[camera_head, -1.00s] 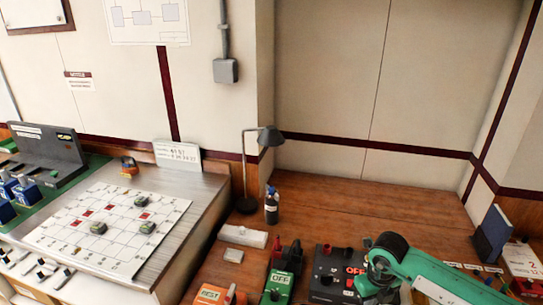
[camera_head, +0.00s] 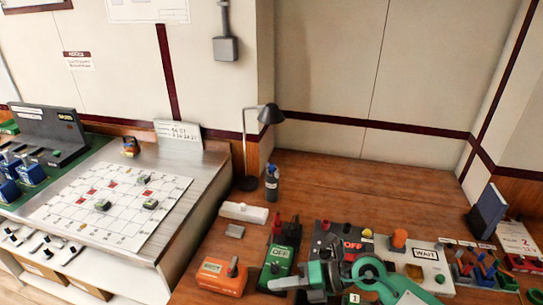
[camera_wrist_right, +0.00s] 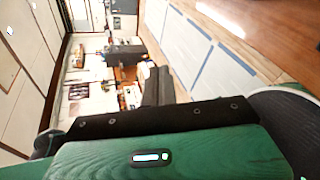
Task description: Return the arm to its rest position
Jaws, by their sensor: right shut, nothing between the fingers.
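My right arm, green and white, comes in at the bottom right of the head view. Its right gripper (camera_head: 280,284) points left, low in front of the breaker boxes, and is shut with nothing held. In the right wrist view the dark gripper (camera_wrist_right: 158,85) is shut and points out over the room, which appears sideways. It looks clear of any object, though its exact height above the desk is hard to tell. My left gripper is not in view.
On the wooden desk (camera_head: 340,180) stand an orange box (camera_head: 220,278), a green OFF box (camera_head: 278,266), a dark box (camera_head: 335,238) and a WAIT box (camera_head: 424,264). A lamp (camera_head: 268,114) and bottle (camera_head: 271,184) stand behind. The desk's back is clear. A gridded board (camera_head: 110,222) lies left.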

